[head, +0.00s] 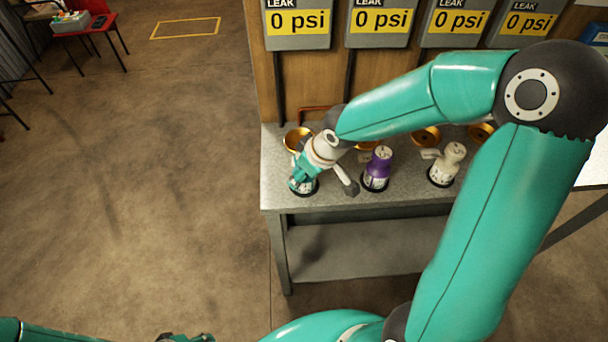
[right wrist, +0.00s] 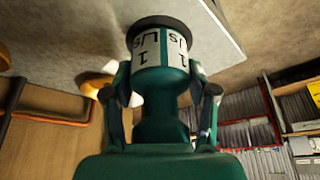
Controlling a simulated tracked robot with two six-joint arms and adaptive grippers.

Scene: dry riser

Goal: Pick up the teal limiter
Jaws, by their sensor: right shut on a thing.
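The teal limiter (head: 304,185) is at the left end of the grey bench, its dark base ring low and its body partly hidden by my right gripper (head: 306,172). In the right wrist view the limiter (right wrist: 160,55) appears upside down, with a white label reading "1 L/s" and a dark ring against the bench surface. My right gripper's fingers (right wrist: 162,98) are shut on its sides. I cannot tell whether the ring touches the bench. My left gripper (head: 186,338) only just shows at the bottom edge, its jaws unclear.
A purple limiter (head: 378,167) and a white limiter (head: 447,165) stand to the right on the bench (head: 400,203). Brass outlets (head: 426,136) line the back, below several "0 psi" gauges (head: 380,20). Open floor (head: 130,180) lies left. A red chair (head: 90,32) stands far left.

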